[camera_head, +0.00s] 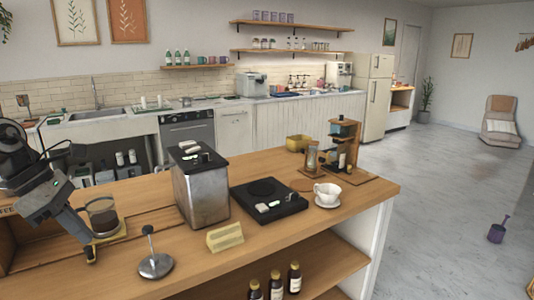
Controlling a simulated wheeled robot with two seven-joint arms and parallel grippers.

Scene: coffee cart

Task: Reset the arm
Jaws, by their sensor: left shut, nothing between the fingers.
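My left gripper (90,255) comes in from the left edge and points down over the left end of the wooden counter (290,237). Its fingers are shut with nothing visible between them. It is in front of and to the left of a glass carafe (103,220) with dark liquid, which stands on a yellowish mat. I cannot tell whether the gripper touches the counter or the mat. My right gripper is not in view.
Bare counter lies at the front middle.

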